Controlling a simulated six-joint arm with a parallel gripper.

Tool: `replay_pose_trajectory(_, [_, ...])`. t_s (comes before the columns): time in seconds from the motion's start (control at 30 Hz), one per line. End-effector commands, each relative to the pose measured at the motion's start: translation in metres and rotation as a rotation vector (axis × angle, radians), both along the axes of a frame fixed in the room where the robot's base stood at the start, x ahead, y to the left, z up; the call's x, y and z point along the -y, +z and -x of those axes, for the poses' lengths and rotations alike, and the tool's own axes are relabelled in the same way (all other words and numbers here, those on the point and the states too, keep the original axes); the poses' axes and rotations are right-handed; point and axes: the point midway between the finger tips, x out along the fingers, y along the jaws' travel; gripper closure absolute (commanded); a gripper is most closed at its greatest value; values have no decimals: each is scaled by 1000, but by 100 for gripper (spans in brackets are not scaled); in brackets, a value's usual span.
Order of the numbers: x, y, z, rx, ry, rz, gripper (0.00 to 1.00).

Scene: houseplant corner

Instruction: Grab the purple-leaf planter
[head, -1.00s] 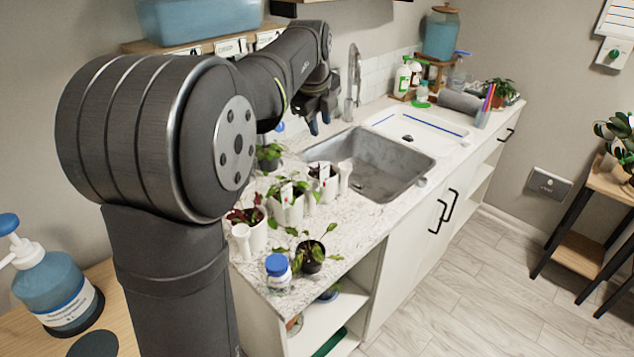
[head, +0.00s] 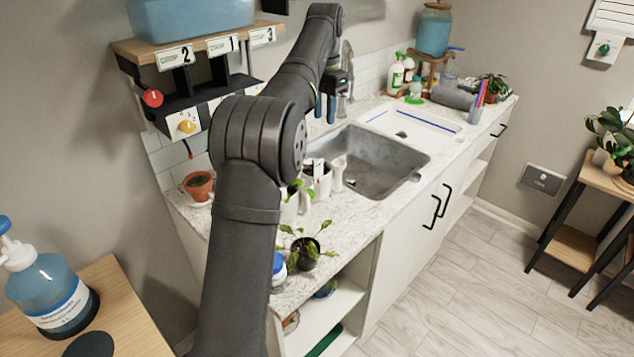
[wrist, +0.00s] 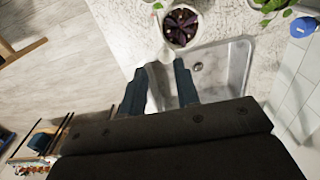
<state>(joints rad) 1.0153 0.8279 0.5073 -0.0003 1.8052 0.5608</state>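The purple-leaf planter shows in the wrist view (wrist: 181,25), at the top centre beside the sink. It has dark purple leaves in a white pot, with a white handle (wrist: 166,53) pointing toward my fingers. In the head view, a white pot by the sink's near left corner (head: 318,182) appears to be this planter; its leaves are hard to make out there. My gripper (head: 325,107) is above the counter and sink. In the wrist view its two dark blue fingers (wrist: 162,80) are apart and empty, with the handle beyond their gap.
Green-leaved plants stand nearby, including a dark pot (head: 304,254) at the counter's front edge. A blue-capped jar (head: 278,268) is beside it. The sink (head: 375,165) lies right of the planter. A terracotta pot (head: 198,186) stands at left. My arm hides some counter.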

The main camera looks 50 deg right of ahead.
Motion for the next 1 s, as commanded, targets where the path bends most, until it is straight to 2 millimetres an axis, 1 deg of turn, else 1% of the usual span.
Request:
replay_pose_trajectory(0.17, [0,-22,0,-3,8,-5,71])
replay_pose_trajectory(0.4, [-1,-75,0,-3,7,-5,71])
replay_pose_trajectory(0.53, [-1,-100,0,-2,6,-4,71])
replay_pose_trajectory(0.63, [0,-113,0,-1,6,-3,71])
replay_pose_trajectory(0.87, [-1,-129,0,-1,6,-3,71])
replay_pose_trajectory(1.0, [-2,-151,0,-2,6,-3,71])
